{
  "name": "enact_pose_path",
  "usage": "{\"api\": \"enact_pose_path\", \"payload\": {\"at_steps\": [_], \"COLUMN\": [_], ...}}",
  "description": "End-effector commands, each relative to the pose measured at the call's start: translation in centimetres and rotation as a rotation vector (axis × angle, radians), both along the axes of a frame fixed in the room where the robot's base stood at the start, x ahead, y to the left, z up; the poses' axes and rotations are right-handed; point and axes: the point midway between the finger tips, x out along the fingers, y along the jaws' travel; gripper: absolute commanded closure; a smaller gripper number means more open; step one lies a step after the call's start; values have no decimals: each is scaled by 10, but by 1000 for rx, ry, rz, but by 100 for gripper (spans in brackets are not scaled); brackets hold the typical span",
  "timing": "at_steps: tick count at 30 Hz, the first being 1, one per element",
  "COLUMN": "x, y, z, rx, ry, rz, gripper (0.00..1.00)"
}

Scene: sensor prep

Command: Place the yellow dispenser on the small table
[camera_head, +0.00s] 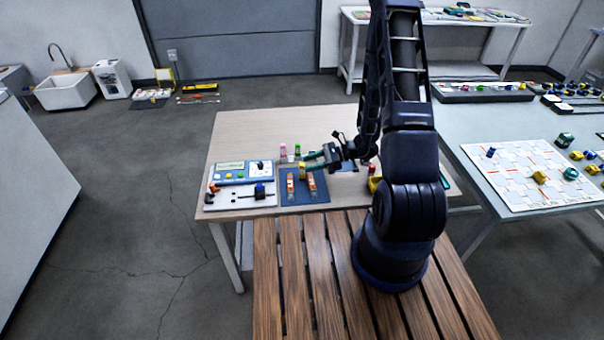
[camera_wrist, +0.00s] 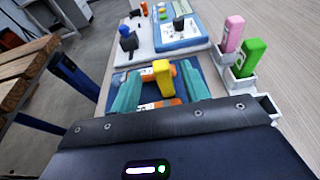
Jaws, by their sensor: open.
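A yellow dispenser (camera_wrist: 162,78) stands upright over a blue mat in the wrist view. It also shows as a small yellow shape (camera_head: 302,171) in the head view. My gripper (camera_wrist: 158,90) is open, with one teal finger on each side of the dispenser. I cannot tell whether either finger touches it. In the head view my gripper (camera_head: 316,160) reaches left over the mat. A light wooden-topped table (camera_head: 245,130) carries these things; I cannot tell whether it is the small table.
Orange-and-white pieces (camera_head: 312,184) lie on the blue mat (camera_head: 302,198). Pink (camera_wrist: 234,34) and green (camera_wrist: 250,56) bottles stand in white holders beside it. Blue and white boards sit to the left. Another yellow object (camera_head: 374,184) is partly behind my arm. The table's back left is clear.

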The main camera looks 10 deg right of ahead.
Motion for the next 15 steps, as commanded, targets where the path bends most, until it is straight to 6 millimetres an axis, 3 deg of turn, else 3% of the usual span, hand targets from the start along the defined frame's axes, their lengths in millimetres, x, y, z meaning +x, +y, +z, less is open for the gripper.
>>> {"api": "enact_pose_path", "payload": {"at_steps": [5,15], "x": [0,1], "y": [9,48], "z": [-2,-13], "rx": [0,1], "ry": [1,0], "rz": [2,3], "gripper": [54,54]}}
